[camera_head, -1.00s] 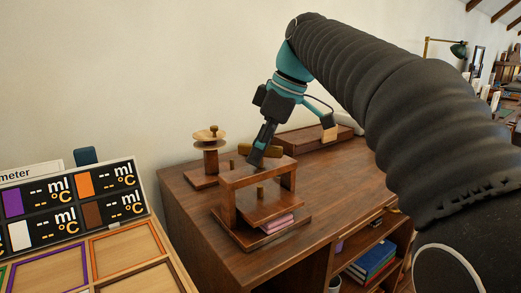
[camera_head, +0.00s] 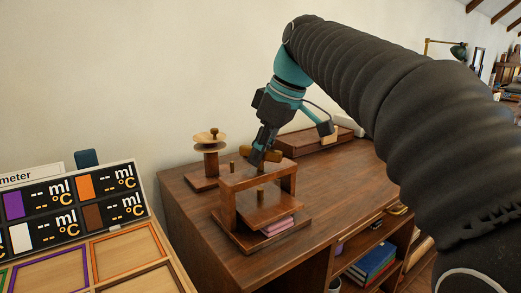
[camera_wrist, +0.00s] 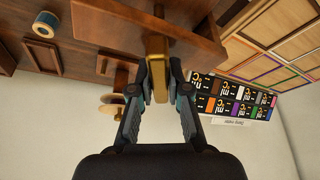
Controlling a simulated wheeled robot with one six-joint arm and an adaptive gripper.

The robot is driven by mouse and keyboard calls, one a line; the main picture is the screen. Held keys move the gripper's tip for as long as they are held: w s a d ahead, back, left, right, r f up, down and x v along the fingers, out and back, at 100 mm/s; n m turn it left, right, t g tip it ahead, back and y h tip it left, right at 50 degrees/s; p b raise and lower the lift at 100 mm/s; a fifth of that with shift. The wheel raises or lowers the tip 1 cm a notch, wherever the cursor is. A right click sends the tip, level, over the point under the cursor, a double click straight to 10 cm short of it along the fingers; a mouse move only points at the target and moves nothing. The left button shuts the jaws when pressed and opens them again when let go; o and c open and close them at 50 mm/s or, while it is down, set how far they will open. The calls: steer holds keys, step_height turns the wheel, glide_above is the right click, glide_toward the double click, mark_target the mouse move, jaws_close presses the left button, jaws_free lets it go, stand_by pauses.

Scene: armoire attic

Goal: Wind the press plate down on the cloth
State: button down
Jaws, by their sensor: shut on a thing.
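The wooden press (camera_head: 258,180) stands on the desk, with its crossbar on two posts. Its press plate (camera_head: 262,213) hangs under the crossbar on a short screw (camera_head: 261,195). The folded pink cloth (camera_head: 279,226) lies under the plate on the press base; I cannot tell whether plate and cloth touch. My gripper (camera_head: 258,160) points down over the crossbar, shut on the press handle. In the wrist view, my gripper (camera_wrist: 158,92) has its fingers on both sides of the brass-coloured handle (camera_wrist: 157,62). The fingers partly hide the handle.
A wooden stand with a spool (camera_head: 210,142) is just left behind the press. A long wooden box (camera_head: 312,141) lies behind at right. A display board with trays (camera_head: 75,200) stands at left. The desk top right of the press (camera_head: 340,178) is clear.

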steer(key=m+t+h+p, duration=0.1)
steer(key=m, duration=0.3)
steer(key=shift+r+m, duration=0.1)
steer(key=shift+m, duration=0.2)
steer(key=m+t+h+p, duration=0.1)
steer(key=m, duration=0.2)
steer(key=shift+m+p, duration=0.3)
steer(key=m+h+p, duration=0.1)
steer(key=m+h, duration=0.1)
steer(key=m, duration=0.2)
steer(key=m+h+p, duration=0.1)
steer(key=m, duration=0.3)
steer(key=shift+h, duration=0.3)
steer(key=m+g+h, duration=0.1)
steer(key=m, duration=0.2)
steer(key=m+h, duration=0.1)
steer(key=m, duration=0.3)
steer(key=shift+g, duration=0.4)
steer(key=m+g, duration=0.1)
steer(key=m, duration=0.3)
steer(key=shift+h, duration=0.4)
steer(key=shift+m+g, duration=0.9)
steer(key=shift+m, duration=1)
